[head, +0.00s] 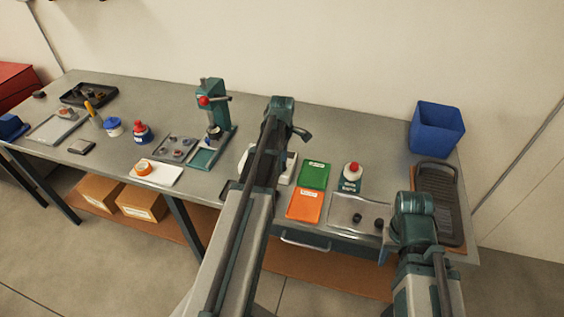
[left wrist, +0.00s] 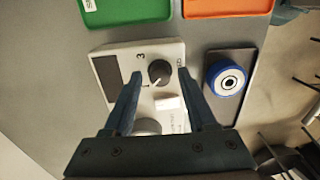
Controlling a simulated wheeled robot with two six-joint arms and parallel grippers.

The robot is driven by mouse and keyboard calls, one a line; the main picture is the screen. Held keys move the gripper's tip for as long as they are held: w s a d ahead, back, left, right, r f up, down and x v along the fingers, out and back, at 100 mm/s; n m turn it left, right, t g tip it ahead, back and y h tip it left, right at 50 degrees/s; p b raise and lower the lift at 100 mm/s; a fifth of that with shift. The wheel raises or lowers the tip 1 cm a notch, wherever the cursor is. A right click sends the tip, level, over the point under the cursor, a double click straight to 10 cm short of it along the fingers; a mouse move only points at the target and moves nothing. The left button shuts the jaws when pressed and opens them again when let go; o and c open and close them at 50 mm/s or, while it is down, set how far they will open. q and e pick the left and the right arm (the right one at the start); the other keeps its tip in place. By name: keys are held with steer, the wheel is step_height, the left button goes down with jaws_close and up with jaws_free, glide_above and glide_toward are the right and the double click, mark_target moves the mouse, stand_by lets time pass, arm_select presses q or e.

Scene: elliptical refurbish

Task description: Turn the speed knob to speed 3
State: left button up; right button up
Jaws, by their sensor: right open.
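A white control box (left wrist: 108,49) with a dark speed knob (left wrist: 160,72) shows in the left wrist view. A "3" is printed at the knob's upper left. The knob's white mark points lower left, beside a small label. My left gripper (left wrist: 160,77) is open, with one finger on each side of the knob; contact cannot be told. In the head view the box (head: 290,168) is mostly hidden behind my left arm. My right gripper (head: 383,256) is open, partly hidden below my right arm, near the metal tray at the bench's front right.
A green tray (head: 314,175) and an orange tray (head: 304,205) lie beside the box. A blue-rimmed disc (left wrist: 229,79) sits on a dark plate close to my left gripper. A red-topped device (head: 352,172), a metal tray (head: 346,213) and a blue bin (head: 437,129) are further right.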

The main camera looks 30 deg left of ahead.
arm_select(q)
jaws_close()
steer(key=m, duration=0.4)
steer(key=shift+m, duration=0.3)
steer(key=m, duration=0.4)
steer(key=shift+m, duration=0.3)
steer(key=m, duration=0.4)
steer(key=shift+m, duration=2.3)
